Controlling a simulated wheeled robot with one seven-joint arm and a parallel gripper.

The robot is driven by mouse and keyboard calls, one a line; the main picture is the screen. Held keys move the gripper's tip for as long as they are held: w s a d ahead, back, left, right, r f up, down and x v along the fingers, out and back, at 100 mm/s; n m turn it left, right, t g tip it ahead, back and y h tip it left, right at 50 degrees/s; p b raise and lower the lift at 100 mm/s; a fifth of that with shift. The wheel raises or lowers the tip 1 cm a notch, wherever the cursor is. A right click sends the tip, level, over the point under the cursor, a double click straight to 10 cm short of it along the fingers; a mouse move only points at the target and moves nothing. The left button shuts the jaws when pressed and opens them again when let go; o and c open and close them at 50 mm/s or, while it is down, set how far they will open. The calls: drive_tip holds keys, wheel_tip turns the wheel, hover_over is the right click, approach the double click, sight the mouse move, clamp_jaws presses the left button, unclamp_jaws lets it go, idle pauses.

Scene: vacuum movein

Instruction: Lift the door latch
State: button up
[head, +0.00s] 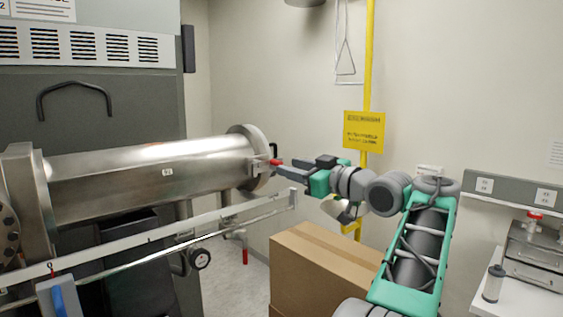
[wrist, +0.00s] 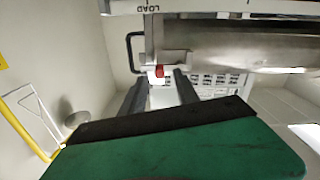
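The door latch shows as a small red-tipped handle (head: 275,162) at the round end door (head: 260,158) of the steel chamber. In the wrist view the red tip (wrist: 159,70) sits at the end of a grey bar, just beyond the gap between my fingers. My gripper (head: 284,167) reaches in from the right, with its fingertips close to the red tip. In the wrist view my gripper (wrist: 160,79) has its two dark fingers apart, one on each side of the tip. Whether either finger touches it cannot be told.
A long pale rail (head: 150,238) runs in front of the chamber (head: 150,167), below my gripper. A cardboard box (head: 320,262) stands under my arm. A yellow pipe with a sign (head: 364,131) rises behind my wrist. A counter with equipment (head: 535,250) is at right.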

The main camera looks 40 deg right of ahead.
drive_tip(key=w+p, duration=0.1)
drive_tip(key=w, duration=0.3)
drive_tip(key=shift+w, duration=0.3)
drive_tip(key=shift+c, duration=0.5)
clamp_jaws()
idle(0.6)
